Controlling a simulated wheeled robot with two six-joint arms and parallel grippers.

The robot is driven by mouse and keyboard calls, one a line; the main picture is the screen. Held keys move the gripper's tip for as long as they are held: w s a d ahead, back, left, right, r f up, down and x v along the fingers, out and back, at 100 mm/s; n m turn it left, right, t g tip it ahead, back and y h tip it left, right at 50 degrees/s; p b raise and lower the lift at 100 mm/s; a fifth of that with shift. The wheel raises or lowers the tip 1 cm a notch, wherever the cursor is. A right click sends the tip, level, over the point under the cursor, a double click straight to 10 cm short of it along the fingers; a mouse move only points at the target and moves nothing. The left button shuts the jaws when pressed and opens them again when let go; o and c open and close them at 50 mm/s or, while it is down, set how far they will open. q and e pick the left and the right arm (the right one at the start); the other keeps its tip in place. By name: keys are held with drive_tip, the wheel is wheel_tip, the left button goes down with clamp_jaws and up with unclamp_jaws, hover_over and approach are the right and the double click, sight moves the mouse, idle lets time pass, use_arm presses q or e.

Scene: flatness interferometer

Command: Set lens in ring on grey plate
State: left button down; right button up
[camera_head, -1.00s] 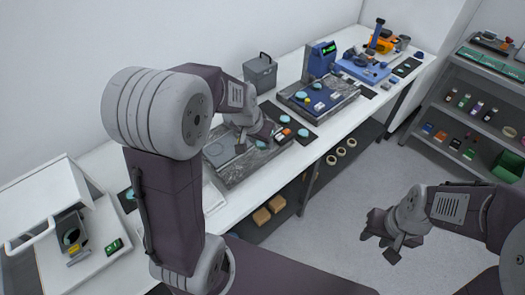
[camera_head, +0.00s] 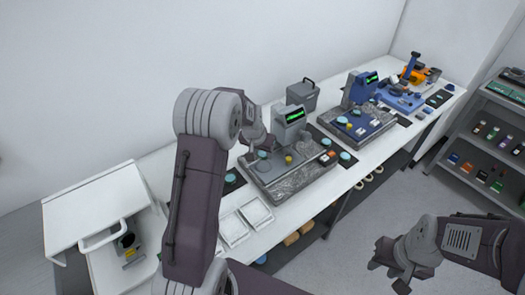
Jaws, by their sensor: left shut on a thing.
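My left gripper (camera_head: 260,143) is at the grey instrument, above the left part of its grey plate (camera_head: 272,168), partly hidden by my own forearm. It is shut on a small teal disc, the lens (camera_head: 262,154), held just over or at the plate; I cannot tell if they touch. A yellow piece (camera_head: 288,160) stands on the plate. I cannot make out the ring. The plate lies on a speckled stone slab (camera_head: 300,182). My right gripper (camera_head: 388,275) is open and empty over the floor at the lower right.
More teal discs (camera_head: 345,156) lie on dark mats beside the slab. The instrument head with a green display (camera_head: 290,118) rises behind the plate. A blue instrument (camera_head: 362,88) stands further right. White trays (camera_head: 245,220) and an open white cabinet (camera_head: 95,215) are at the left.

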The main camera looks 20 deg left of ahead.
sight(261, 159)
use_arm(q)
wheel_tip(261, 159, down, 5)
drive_tip(key=b, duration=0.3)
drive_tip(key=shift+d+b, duration=0.1)
drive_tip(key=shift+b, duration=0.25)
drive_tip(key=shift+f, duration=0.15)
drive_tip(key=shift+f+b, duration=0.35)
